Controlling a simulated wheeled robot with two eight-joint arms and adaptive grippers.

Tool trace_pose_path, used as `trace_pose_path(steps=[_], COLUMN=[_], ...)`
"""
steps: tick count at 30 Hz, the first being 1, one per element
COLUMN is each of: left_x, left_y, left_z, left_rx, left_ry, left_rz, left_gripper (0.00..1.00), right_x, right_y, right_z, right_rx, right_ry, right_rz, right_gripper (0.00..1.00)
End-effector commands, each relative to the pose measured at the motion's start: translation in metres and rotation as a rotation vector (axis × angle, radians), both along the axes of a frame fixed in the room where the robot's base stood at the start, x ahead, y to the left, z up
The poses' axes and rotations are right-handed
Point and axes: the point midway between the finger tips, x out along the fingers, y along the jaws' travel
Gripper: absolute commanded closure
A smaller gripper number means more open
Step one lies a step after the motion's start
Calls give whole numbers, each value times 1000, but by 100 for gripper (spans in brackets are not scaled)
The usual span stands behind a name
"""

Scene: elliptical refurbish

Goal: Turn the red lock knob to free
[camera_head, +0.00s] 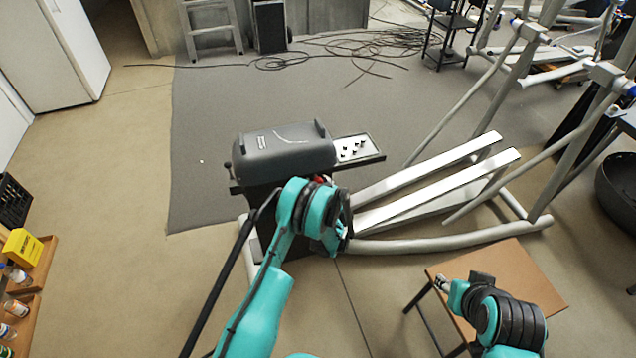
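A small patch of the red lock knob (320,179) shows at the lower right of the elliptical machine's dark grey housing (285,150). My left wrist and the housing cover most of it. My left gripper (343,238) is black and sits at the end of the teal arm, in front of the machine and just below the red patch. Its fingers are dark and partly hidden by the wrist, so I cannot tell whether they touch anything. My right gripper (443,285) is over the left edge of the brown table, mostly hidden by its arm.
A white tray (366,157) with several small dark parts is beside the housing. Pale rails (440,190) and frame tubes extend right. The small brown table (535,285) stands at lower right. Cables (330,50) lie on the back floor. A wooden shelf (35,280) is at left.

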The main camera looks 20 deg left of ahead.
Motion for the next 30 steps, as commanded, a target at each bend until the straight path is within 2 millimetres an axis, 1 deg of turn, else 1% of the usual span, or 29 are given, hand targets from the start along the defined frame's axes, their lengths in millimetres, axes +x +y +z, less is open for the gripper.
trace_pose_path(steps=[1, 2, 3, 11, 16, 30], left_x=[0, 0, 0, 0, 0, 1], left_y=[0, 0, 0, 0, -1, -3], left_z=[0, 0, 0, 0, 0, -1], left_rx=[0, 0, 0, 9, 55, 332], left_ry=[0, 0, 0, 6, 37, 224], left_rz=[0, 0, 0, 1, -1, 0], left_gripper=[75, 83, 94, 94, 94, 94], right_x=[0, 0, 0, 0, 0, 0], right_y=[0, 0, 0, 0, 0, 0], right_z=[0, 0, 0, 0, 0, 0], right_rx=[0, 0, 0, 0, 0, 0], right_ry=[0, 0, 0, 0, 0, 0], right_rz=[0, 0, 0, 0, 0, 0], right_gripper=[60, 60, 60, 60, 60, 60])
